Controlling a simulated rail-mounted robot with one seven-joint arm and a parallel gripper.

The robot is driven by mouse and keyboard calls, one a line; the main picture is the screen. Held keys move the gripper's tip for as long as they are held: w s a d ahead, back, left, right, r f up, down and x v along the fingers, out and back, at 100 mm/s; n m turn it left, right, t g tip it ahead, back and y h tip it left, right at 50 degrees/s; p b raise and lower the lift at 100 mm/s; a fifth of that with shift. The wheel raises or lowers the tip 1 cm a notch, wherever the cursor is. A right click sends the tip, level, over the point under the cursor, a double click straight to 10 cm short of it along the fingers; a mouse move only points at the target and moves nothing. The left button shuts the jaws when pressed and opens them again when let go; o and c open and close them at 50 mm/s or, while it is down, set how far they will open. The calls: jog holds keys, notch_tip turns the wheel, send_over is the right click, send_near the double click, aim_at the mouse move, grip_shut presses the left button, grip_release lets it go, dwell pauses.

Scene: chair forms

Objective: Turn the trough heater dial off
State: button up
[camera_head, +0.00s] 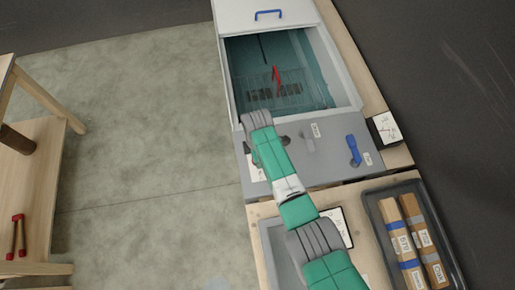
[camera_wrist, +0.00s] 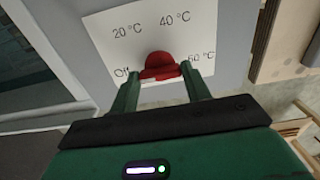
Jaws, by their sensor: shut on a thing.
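The heater dial (camera_wrist: 160,64) is a red knob on a white scale plate (camera_wrist: 108,40) in the wrist view. The plate is marked 20 °C and 40 °C above the dial, 60 °C at its right and "Off" at its left. The "Off" mark is partly hidden by a finger. My gripper (camera_wrist: 160,78) is shut on the dial, with one green finger at each side. I cannot tell exactly which mark the dial points to. In the head view the dial and my fingertips are hidden by my arm; an edge of the plate (camera_head: 255,168) shows.
The open trough (camera_head: 250,70) holds a wire basket (camera_head: 312,88) and a red-handled item (camera_head: 276,80). A blue lever (camera_head: 353,150) sits on the grey panel, right of my arm. A dark tray (camera_head: 452,262) with labelled blocks stands at lower right.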

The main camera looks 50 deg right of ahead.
jog(key=o, duration=1)
jog(key=shift+c, duration=0.2)
notch_tip(320, 180, up, 8)
jog(key=shift+f+p, duration=0.1)
jog(key=shift+p, duration=0.7)
